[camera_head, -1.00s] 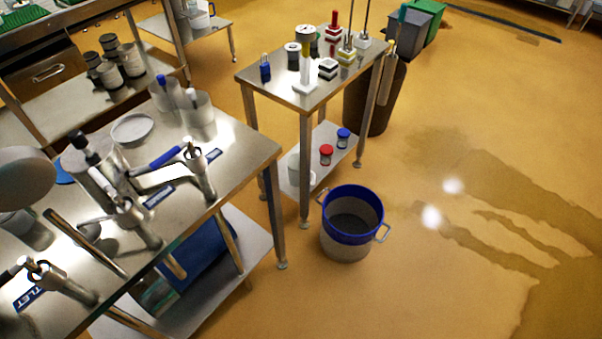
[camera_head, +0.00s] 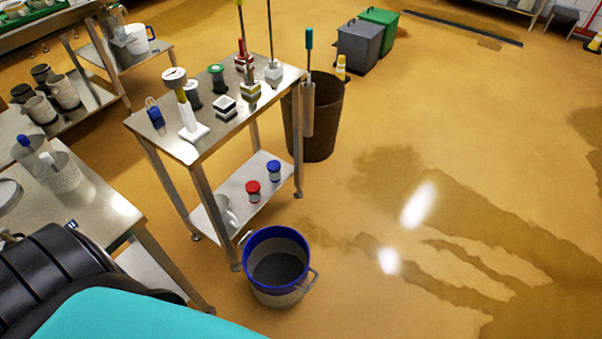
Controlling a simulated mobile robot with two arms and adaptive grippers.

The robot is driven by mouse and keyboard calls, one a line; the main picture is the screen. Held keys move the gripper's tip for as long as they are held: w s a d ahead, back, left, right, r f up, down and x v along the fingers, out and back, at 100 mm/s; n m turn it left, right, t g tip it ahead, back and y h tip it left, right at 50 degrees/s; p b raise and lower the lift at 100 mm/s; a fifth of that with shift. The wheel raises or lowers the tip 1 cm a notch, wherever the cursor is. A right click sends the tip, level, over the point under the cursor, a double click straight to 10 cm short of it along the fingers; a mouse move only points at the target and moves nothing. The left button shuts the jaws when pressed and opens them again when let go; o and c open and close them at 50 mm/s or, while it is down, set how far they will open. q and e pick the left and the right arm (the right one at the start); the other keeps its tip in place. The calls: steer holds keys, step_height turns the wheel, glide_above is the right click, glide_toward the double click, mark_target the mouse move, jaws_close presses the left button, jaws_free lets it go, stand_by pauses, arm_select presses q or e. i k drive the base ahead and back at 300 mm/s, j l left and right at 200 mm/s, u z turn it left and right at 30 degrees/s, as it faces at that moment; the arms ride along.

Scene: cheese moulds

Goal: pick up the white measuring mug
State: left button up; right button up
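A white mug with a dark blue handle (camera_head: 136,39) stands on a low steel table at the upper left, far back; I cannot read any scale on it. A second whitish vessel (camera_head: 228,214) is on the lower shelf of the small steel table, partly hidden by the tabletop and a leg; I cannot tell whether it is a mug. Neither of my grippers is in view.
The small steel table (camera_head: 176,148) holds several tools and blocks. A blue-rimmed bucket (camera_head: 276,241) stands on the floor in front. A brown bin (camera_head: 322,125) stands behind it. A steel worktable (camera_head: 105,207) is at the left. The floor at right is open, with wet patches.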

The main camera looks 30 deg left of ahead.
mark_target(223, 201)
steer(key=i+l+z, duration=0.25)
steer(key=i+z, duration=0.15)
steer(key=i+l+z, duration=0.1)
steer(key=i+z, duration=0.3)
steer(key=i, duration=0.15)
steer(key=i+u, duration=0.4)
steer(key=i+l+u, duration=0.2)
steer(key=i+u, duration=0.35)
steer(key=u, duration=0.35)
steer(key=i+u, duration=0.2)
steer(key=u, duration=0.25)
steer(key=i+u, duration=0.15)
steer(key=u, duration=0.35)
steer(key=i+l+u, duration=0.15)
steer(key=u, duration=0.3)
steer(key=i+l+u, duration=0.1)
steer(key=u, duration=0.4)
